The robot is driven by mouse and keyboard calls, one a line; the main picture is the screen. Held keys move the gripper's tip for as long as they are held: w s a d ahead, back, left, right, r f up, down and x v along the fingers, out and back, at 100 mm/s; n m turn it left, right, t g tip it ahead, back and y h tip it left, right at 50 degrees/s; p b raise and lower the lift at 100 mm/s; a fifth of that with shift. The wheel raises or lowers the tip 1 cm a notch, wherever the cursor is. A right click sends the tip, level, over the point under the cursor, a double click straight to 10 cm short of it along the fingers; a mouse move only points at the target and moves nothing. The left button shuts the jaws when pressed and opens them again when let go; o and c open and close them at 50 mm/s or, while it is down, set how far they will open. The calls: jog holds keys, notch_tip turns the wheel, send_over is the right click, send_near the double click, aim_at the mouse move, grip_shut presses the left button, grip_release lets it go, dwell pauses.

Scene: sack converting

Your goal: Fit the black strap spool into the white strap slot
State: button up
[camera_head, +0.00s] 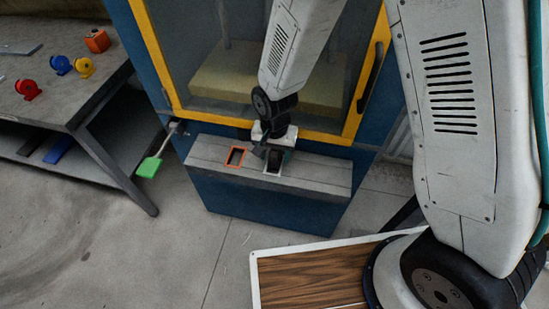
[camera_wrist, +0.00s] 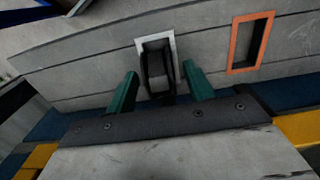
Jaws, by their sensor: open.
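The black strap spool (camera_wrist: 157,72) stands in the white strap slot (camera_wrist: 141,43) in the wrist view, partly inside its frame. How deep it sits is hard to tell. My gripper (camera_wrist: 161,69) is open, with one green finger on each side of the spool and a visible gap to it on both sides. In the head view my gripper (camera_head: 273,151) is low over the ledge at the white slot (camera_head: 267,172), and the dark spool (camera_head: 275,161) shows beneath it, partly hidden.
An empty orange-framed slot (camera_head: 236,157) is left of the white one on the grey ledge (camera_head: 320,174). A blue and yellow cabinet (camera_head: 170,60) rises behind. A green paddle lever (camera_head: 149,167) sticks out at left. A bench (camera_head: 80,100) holds red, blue and yellow spools and an orange block.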

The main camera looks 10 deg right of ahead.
grip_shut()
jog(key=shift+r, duration=0.1)
